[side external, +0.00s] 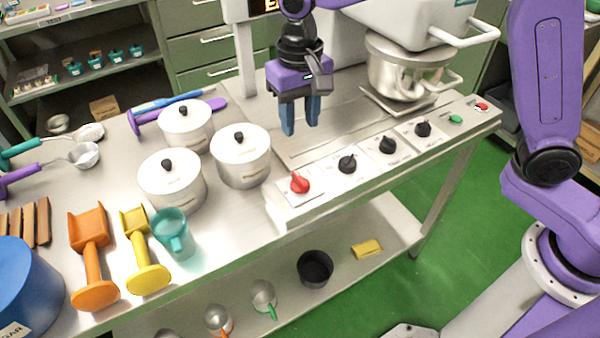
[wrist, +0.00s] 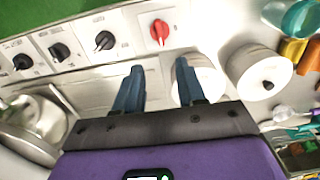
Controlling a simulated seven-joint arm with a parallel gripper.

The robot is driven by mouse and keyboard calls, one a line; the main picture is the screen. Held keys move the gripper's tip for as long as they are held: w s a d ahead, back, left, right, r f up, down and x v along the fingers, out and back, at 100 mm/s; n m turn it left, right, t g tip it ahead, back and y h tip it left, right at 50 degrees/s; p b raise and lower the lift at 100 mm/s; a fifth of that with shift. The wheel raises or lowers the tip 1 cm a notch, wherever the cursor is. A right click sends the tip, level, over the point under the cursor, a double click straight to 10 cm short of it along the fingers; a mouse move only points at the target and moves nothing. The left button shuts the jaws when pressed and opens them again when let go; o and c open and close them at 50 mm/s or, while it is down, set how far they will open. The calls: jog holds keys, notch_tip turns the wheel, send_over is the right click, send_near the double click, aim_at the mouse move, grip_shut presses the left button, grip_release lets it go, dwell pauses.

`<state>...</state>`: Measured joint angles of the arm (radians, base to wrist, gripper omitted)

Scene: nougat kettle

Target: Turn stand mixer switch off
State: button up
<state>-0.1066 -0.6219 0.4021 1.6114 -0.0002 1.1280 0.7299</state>
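A steel control panel (side external: 325,180) runs along the bench's front edge. It carries a red knob (side external: 300,183), three black knobs, a green button (side external: 456,118) and a red button (side external: 481,106). The black knobs are the near one (side external: 347,164), the middle one (side external: 387,145) and the far one (side external: 423,128). Labels are too small to read, so I cannot tell which is the mixer switch. A white machine (side external: 400,18) with a steel bowl (side external: 395,75) stands behind the far end. My gripper (side external: 300,128) is open and empty above the bench; the wrist view shows the red knob (wrist: 160,32) beyond its fingertips (wrist: 158,66).
Lidded pots (side external: 240,155) stand left of my gripper. The bench between the pots and machine is mostly clear.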

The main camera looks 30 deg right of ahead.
aim_at(300, 177)
notch_tip(300, 177, down, 15)
jog(key=shift+r, duration=0.1)
dwell(0.3)
grip_shut()
